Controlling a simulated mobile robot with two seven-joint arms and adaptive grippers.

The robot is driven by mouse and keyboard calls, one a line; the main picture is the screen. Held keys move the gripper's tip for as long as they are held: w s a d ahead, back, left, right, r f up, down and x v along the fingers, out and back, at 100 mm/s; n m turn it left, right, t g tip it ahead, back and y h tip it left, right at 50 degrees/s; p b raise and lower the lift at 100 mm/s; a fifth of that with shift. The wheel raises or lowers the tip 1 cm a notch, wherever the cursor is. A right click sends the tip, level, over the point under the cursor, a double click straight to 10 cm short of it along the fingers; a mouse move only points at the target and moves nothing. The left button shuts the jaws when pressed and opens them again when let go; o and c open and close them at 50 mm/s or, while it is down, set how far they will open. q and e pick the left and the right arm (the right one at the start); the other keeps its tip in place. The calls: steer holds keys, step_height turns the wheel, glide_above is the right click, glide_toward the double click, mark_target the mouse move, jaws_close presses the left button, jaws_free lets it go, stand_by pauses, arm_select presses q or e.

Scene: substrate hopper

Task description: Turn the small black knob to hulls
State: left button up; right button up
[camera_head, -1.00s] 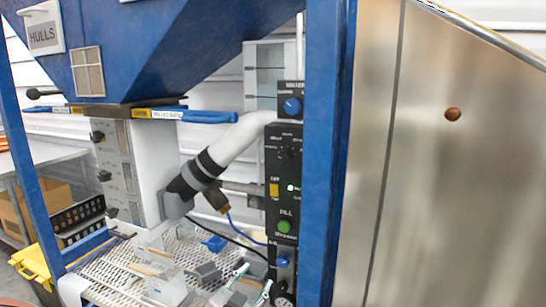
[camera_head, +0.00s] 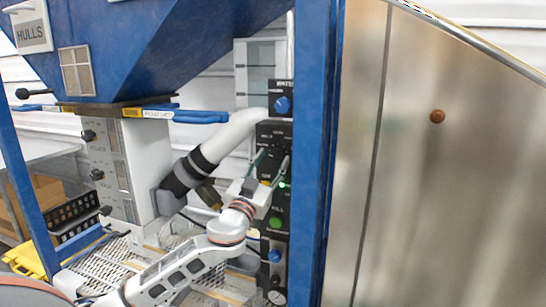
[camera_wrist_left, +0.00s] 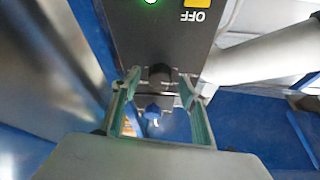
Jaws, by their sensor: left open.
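The small black knob (camera_wrist_left: 158,74) sits on the dark control panel (camera_head: 272,132), on the face above the green light. My left gripper (camera_head: 275,155) is raised in front of this panel with its fingers pointing at it. In the left wrist view my left gripper (camera_wrist_left: 159,80) is open, one finger on each side of the black knob, with gaps visible. Whether either fingertip touches the knob is unclear. The panel lettering around the knob is too small to read. My right gripper is not in view.
A blue knob (camera_head: 282,105) is on the box just above the panel. A green button (camera_head: 275,222) is lower down. A blue post (camera_head: 313,150) stands close on the right, and a white pipe (camera_head: 228,140) runs on the left.

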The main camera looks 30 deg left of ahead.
arm_select(q)
steer(key=shift+w+a+r, duration=0.1)
steer(key=shift+w+r, duration=0.15)
steer(key=shift+w, duration=0.4)
steer(key=c, duration=1.1)
